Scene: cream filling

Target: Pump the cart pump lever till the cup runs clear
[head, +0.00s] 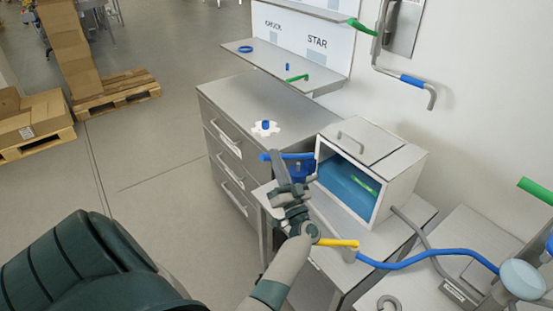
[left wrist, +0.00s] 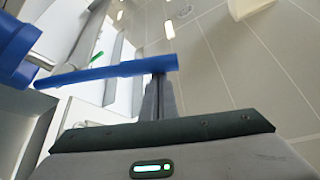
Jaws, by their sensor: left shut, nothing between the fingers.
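The blue pump lever (head: 285,156) sticks out to the left from a blue pump body (head: 302,171) beside the white box on the cart. My left gripper (head: 277,160) is shut and empty, with its fingertips at the lever's outer part. In the left wrist view the lever (left wrist: 105,72) runs across the picture and its free end overlaps the closed fingertips (left wrist: 159,85); whether they touch is unclear. Part of the pump body (left wrist: 14,50) shows at the left edge there. I cannot make out the cup for certain. My right gripper is not in view.
The white open-fronted box (head: 404,185) with a blue inside stands right of the lever. A yellow handle (head: 337,242) and blue hose (head: 430,254) lie near my forearm. A drawer cabinet (head: 235,150) stands behind. Open floor (head: 140,200) lies left.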

